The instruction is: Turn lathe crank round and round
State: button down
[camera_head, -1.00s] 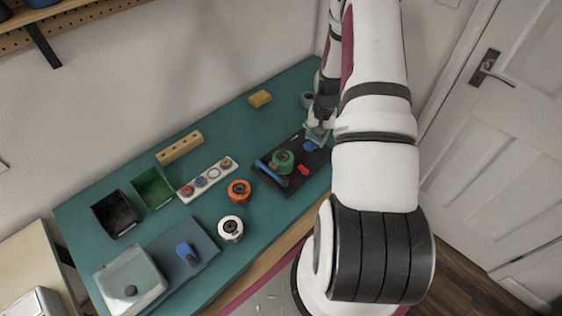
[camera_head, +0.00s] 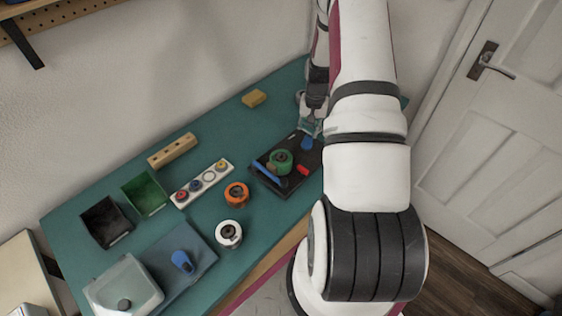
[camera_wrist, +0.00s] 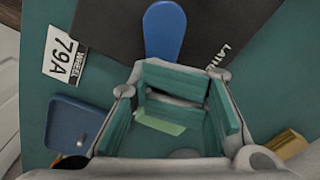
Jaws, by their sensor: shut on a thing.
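The lathe is a flat black board (camera_head: 262,182) on the teal bench, with a green round part (camera_head: 281,161), a blue bar, a red piece (camera_head: 302,170) and a blue paddle-shaped piece (camera_head: 306,143) on it. My gripper (camera_head: 309,127) is low at the board's far right end, just beyond the blue paddle. In the wrist view, the teal-padded gripper (camera_wrist: 166,112) is shut, with a light green strip (camera_wrist: 160,123) between its fingers. The held part of the crank is mostly hidden by the fingers. The blue paddle (camera_wrist: 164,30) lies ahead, beside the lettering on the black board (camera_wrist: 115,30).
Left of the lathe are an orange roll (camera_head: 236,194), a white roll (camera_head: 228,234), a strip with several buttons (camera_head: 209,178), and green (camera_head: 146,192) and black bins. A yellow block (camera_head: 254,98) lies behind. A white label (camera_wrist: 64,58) is in the wrist view.

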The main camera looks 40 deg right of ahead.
jog(key=shift+w+d+r+p, duration=0.1)
jog(key=shift+r+p, duration=0.2)
jog(key=shift+r, duration=0.55)
jog(key=shift+w+d+r+p, duration=0.1)
jog(key=shift+r+p, duration=0.15)
jog(key=shift+r, duration=0.55)
jog(key=shift+s+a+r+p, duration=0.15)
jog(key=shift+r+p, duration=0.2)
jog(key=shift+r, duration=1)
